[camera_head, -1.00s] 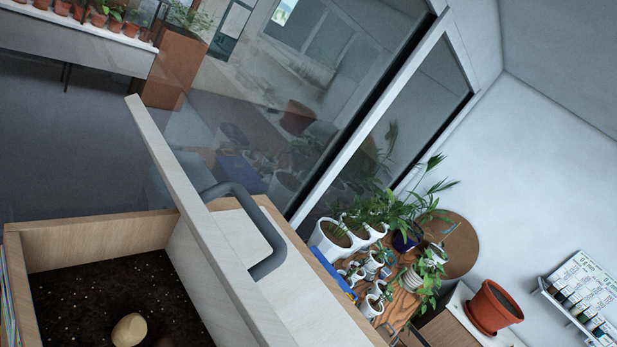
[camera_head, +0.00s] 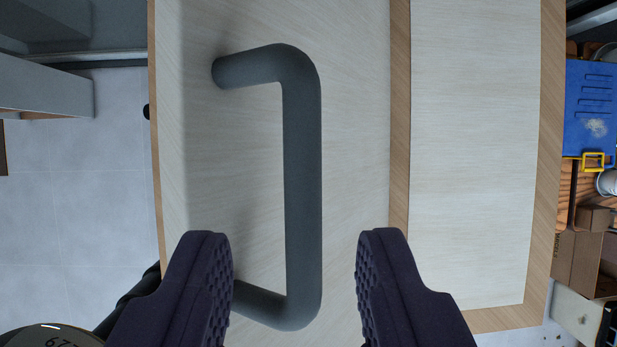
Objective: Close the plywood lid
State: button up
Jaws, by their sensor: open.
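The plywood lid (camera_head: 352,130) is pale, with its broad face toward the camera in the middle of the view. It appears to lie level in the wooden box's frame, and no soil shows. A dark grey U-shaped handle (camera_head: 302,150) stands on it, its long bar running up and down the picture. My gripper (camera_head: 294,245) is open, its two dark ridged fingers apart at the bottom of the view. The lower part of the handle bar shows between the fingers, with a gap on each side. I cannot tell how far above the bar they are.
A second pale panel (camera_head: 475,150) with a wood border lies right of the lid. A blue case (camera_head: 590,105) with a yellow latch is at the far right. Grey tiled floor (camera_head: 100,190) is open at the left.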

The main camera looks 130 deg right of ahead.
jog(key=shift+w+d+f, duration=0.1)
jog(key=shift+d+f, duration=0.15)
jog(key=shift+f, duration=0.55)
jog(key=shift+a+f, duration=0.15)
jog(key=shift+w, duration=0.15)
grip_shut()
